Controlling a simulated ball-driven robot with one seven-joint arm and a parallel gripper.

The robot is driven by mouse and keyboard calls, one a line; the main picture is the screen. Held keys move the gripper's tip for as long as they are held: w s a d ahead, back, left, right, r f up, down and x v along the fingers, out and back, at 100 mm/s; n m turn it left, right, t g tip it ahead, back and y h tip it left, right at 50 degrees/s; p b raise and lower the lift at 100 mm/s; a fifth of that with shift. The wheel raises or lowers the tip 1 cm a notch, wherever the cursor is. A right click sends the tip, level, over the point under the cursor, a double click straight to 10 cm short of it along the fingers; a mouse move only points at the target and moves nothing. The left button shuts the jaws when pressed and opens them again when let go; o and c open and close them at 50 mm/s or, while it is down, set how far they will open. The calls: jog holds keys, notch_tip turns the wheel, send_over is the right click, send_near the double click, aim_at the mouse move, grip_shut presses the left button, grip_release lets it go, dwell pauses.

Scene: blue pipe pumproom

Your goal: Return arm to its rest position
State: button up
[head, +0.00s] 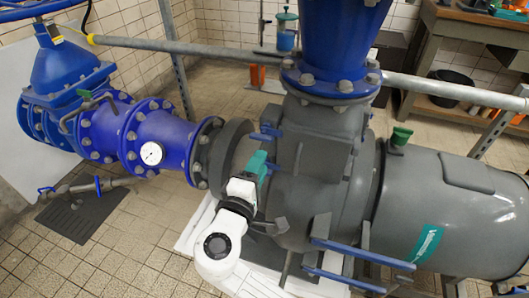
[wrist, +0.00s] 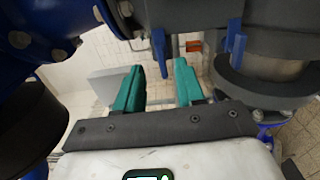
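My white arm reaches up in the lower middle of the head view, in front of the grey pump (head: 310,190). My gripper (head: 260,162) has teal fingers and is close to the pump's left flange in the picture; I cannot tell whether it touches. In the wrist view my gripper (wrist: 159,68) shows its two teal fingers apart, with nothing held between them. A blue lever-like part (wrist: 159,50) of the pipework shows behind the gap, and another blue part (wrist: 234,42) is to the right.
A blue pipe (head: 160,140) with a round gauge (head: 152,153) runs left of the gripper. The grey motor (head: 460,205) is at right. A grey rail (head: 220,50) crosses behind. A workbench (head: 470,40) stands at back right. Tiled floor is open at lower left.

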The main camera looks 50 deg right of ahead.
jog(key=shift+s+a, duration=0.2)
jog(key=shift+a, duration=0.3)
jog(key=s+d+f+m+g+y, duration=0.1)
jog(key=s+f+m+g+y, duration=0.1)
jog(key=s+f+y, duration=0.6)
jog(key=s+d+f+m+g+y, duration=0.1)
jog(key=s+f+m+g+y, duration=0.15)
jog(key=s+f, duration=0.55)
jog(key=s+a+f+y, duration=0.4)
jog(key=a+f+y, duration=0.1)
jog(key=a+y, duration=0.15)
notch_tip(320, 180, up, 17)
jog(key=p, duration=1.7)
jog(key=shift+a+g, duration=0.35)
jog(key=shift+a, duration=0.05)
jog(key=shift+r, duration=0.1)
